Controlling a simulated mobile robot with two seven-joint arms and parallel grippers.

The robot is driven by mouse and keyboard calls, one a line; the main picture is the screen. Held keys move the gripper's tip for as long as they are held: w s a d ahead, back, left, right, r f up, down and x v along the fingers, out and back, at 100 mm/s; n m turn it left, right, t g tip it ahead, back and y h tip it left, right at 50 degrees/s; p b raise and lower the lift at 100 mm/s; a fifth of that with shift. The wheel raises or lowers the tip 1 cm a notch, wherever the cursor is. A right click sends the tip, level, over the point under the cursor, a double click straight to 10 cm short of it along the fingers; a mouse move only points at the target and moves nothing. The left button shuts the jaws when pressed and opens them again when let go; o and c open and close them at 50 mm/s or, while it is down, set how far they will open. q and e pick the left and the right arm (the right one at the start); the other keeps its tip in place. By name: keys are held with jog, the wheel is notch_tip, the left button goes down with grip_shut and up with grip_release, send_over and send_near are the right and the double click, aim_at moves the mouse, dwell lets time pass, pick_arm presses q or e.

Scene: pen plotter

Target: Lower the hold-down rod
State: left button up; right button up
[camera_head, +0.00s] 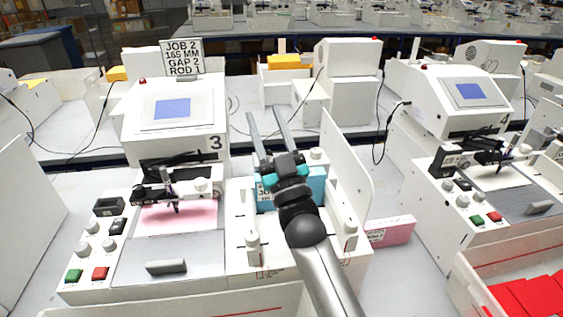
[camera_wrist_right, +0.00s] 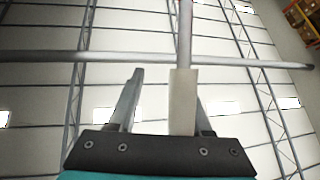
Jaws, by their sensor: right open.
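My right gripper (camera_head: 264,113) is open and reaches over the right half of plotter 3 (camera_head: 175,110), its fingers pointing away. It also shows in the right wrist view (camera_wrist_right: 160,85), with one finger clear at left and the other partly covered by a pale upright block (camera_wrist_right: 183,100). A thin grey bar rises from that block; I cannot tell whether it is the hold-down rod. Nothing is seen gripped. In the head view I cannot make out the rod for sure; my arm covers part of the paper bay. A blue pack (camera_head: 318,185) lies there behind the gripper. My left gripper is not in view.
A tall white side panel (camera_head: 345,165) stands just right of my arm. White knobbed posts (camera_head: 252,243) rise from the bay. A job sign (camera_head: 181,57) reads "ROD 1". A pink box (camera_head: 390,231) lies right of the bay, near another plotter (camera_head: 460,100).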

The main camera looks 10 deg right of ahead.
jog(key=b+v, duration=0.1)
jog(key=v, duration=1.3)
jog(key=shift+b, duration=0.35)
